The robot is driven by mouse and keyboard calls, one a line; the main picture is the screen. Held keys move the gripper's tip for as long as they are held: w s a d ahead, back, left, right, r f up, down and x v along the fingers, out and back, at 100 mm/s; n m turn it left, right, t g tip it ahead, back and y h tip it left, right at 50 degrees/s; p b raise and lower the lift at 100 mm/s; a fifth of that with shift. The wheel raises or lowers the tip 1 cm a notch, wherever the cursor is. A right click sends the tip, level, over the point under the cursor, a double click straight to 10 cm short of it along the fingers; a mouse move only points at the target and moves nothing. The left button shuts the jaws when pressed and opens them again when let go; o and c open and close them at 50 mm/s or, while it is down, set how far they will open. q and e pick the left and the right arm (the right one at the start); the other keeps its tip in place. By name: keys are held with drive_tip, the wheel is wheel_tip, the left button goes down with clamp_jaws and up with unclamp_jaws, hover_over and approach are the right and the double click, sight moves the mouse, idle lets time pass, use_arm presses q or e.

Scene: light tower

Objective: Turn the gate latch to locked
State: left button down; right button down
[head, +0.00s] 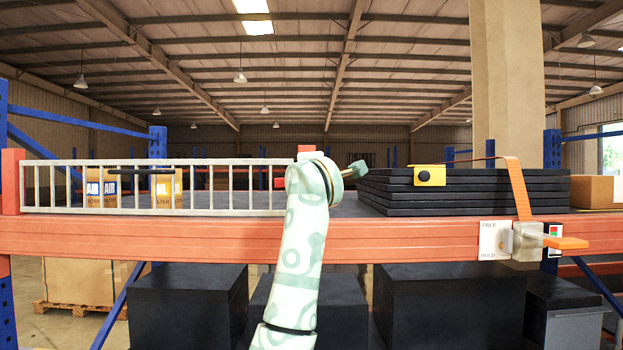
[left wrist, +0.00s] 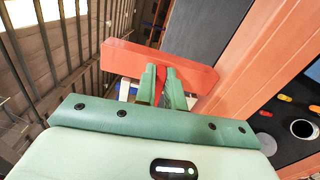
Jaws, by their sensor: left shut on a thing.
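A red bar (left wrist: 190,73), seemingly the gate latch handle, lies slanted across the left wrist view. My left gripper (left wrist: 161,75) has its two green fingers closed on the bar near its middle. In the head view my left wrist (head: 310,180) is at the gate's right end and hides the fingers and most of the latch. A small red piece (head: 306,149) shows just above it. The latch's marking is hidden.
The orange beam (head: 170,238) runs across the front. Black stacked panels (head: 460,195) with a yellow clip (head: 430,175) lie right of my wrist. A FREE/HOLD plate (head: 494,241) and orange lever (head: 567,242) are at the right. Cartons (head: 165,190) stand behind the gate.

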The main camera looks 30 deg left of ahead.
use_arm(q)
drive_tip(key=shift+f+m, duration=0.25)
drive_tip(key=shift+m, duration=0.35)
drive_tip(key=c, duration=1.5)
unclamp_jaws()
drive_tip(key=shift+d+r, duration=0.1)
drive_tip(key=shift+r, duration=0.05)
drive_tip(key=shift+s, duration=0.1)
drive_tip(key=b+v, duration=0.4)
drive_tip(key=v, duration=1.2)
drive_tip(key=shift+s, duration=0.1)
